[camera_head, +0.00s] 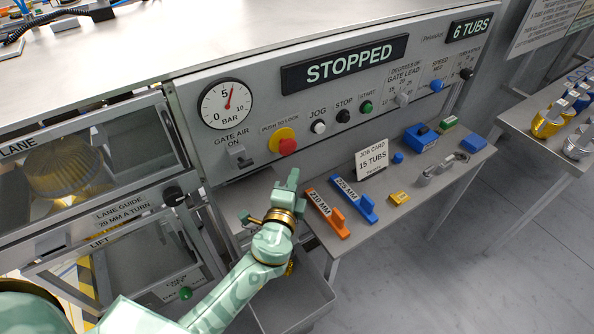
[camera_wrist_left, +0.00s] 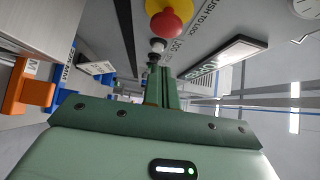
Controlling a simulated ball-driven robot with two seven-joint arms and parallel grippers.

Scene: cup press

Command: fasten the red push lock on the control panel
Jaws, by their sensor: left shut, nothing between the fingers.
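The red push lock (camera_head: 287,146) is a red mushroom button on a yellow collar, on the control panel (camera_head: 240,133) under the words "PUSH TO LOCK". My left gripper (camera_head: 291,176) is shut and empty. It is just below the red button in the head view, apart from it as far as I can tell. In the left wrist view the red button (camera_wrist_left: 166,24) and its yellow collar show at the top, beyond the tips of my left gripper (camera_wrist_left: 158,75). My right gripper is not in view.
A pressure gauge (camera_head: 226,103) and a gate air switch (camera_head: 240,156) are left of the lock; jog (camera_head: 318,127), stop and start buttons are right of it. An orange block (camera_head: 327,213), a blue block (camera_head: 354,200) and a job card (camera_head: 372,158) are on the shelf.

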